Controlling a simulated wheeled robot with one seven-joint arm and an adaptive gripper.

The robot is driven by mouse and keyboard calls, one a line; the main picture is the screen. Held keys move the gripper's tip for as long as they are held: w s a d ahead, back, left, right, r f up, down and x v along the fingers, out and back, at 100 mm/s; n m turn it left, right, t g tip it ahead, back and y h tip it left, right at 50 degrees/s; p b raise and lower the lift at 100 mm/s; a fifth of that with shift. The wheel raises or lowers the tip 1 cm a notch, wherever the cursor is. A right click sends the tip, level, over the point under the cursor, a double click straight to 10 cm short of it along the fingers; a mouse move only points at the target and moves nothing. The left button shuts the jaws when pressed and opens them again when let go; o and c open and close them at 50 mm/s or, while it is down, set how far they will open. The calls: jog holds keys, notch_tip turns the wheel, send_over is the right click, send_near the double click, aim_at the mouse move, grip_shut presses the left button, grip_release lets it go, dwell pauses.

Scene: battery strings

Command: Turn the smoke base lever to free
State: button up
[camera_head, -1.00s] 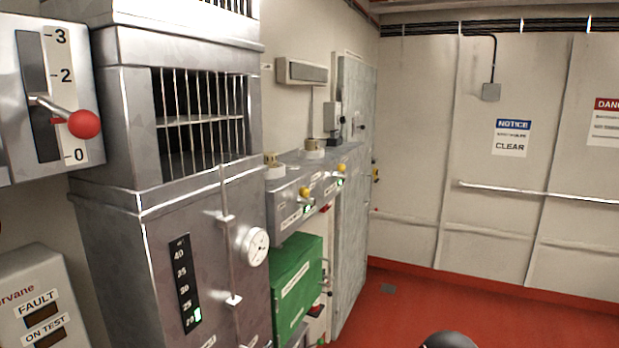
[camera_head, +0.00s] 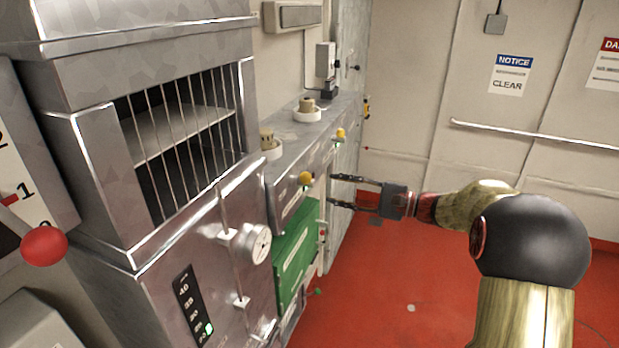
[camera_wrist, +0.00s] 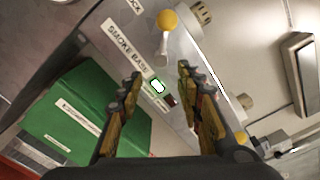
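The smoke base panel shows in the wrist view, with its label "SMOKE BASE" (camera_wrist: 127,47) on a grey metal front. A lever with a yellow ball knob (camera_wrist: 167,20) and a pale stem stands above a small lit window (camera_wrist: 158,86). In the head view two yellow knobs show on the grey bench front, a nearer one (camera_head: 305,178) and a farther one (camera_head: 341,133). My gripper (camera_head: 330,188) is open and empty in front of the bench. In the wrist view its fingers (camera_wrist: 157,83) straddle the lit window from a distance, with the yellow knob beyond the fingertips.
A green box (camera_head: 296,258) is below the bench and also shows in the wrist view (camera_wrist: 85,110). Round sockets (camera_head: 307,113) stand on the bench top. A barred metal cabinet (camera_head: 190,130) stands at the left.

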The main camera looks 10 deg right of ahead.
aim_at(314, 184)
jog(key=x, duration=0.2)
jog(key=p+x, duration=0.1)
jog(key=x, duration=0.4)
jog(key=shift+a+r, duration=0.3)
jog(key=shift+a, duration=0.2)
jog(key=shift+s, duration=0.1)
jog(key=shift+c, duration=1.4)
grip_shut()
